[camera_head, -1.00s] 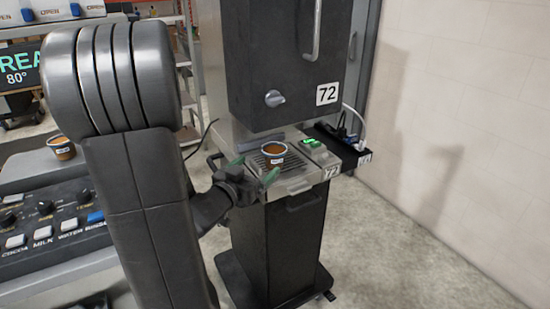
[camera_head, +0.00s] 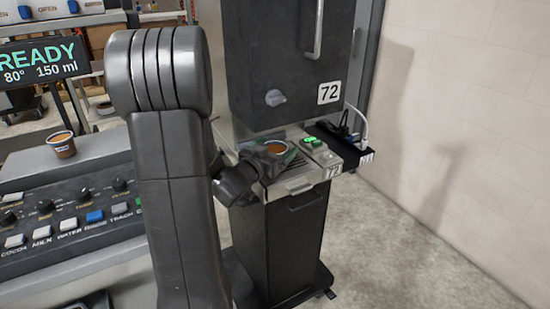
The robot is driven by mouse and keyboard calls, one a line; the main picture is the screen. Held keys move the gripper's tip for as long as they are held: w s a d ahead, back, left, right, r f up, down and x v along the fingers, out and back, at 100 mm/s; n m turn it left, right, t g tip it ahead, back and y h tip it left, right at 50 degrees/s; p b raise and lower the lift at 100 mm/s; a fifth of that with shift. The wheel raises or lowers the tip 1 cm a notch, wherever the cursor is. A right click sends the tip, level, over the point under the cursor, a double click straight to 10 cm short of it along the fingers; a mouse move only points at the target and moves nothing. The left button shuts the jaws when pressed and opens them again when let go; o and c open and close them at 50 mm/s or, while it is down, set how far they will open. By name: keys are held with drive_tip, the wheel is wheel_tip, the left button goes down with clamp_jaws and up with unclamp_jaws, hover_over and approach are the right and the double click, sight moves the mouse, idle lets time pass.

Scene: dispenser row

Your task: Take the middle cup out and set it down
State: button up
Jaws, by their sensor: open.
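My gripper (camera_head: 277,158) is open at the cup, coming in from the front left. I cannot tell whether the fingers touch the cup. A second cup (camera_head: 61,144) stands on the ledge of the machine at the left.
The dispenser's dark upper housing (camera_head: 285,60) hangs over the tray. A green-lit switch block (camera_head: 315,145) and a black shelf with cables (camera_head: 345,148) sit to the right. The button panel (camera_head: 75,215) fills the left. The floor at the right is clear.

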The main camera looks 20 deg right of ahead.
drive_tip(key=c, duration=1.1)
drive_tip(key=shift+c, duration=0.8)
drive_tip(key=shift+r, duration=0.1)
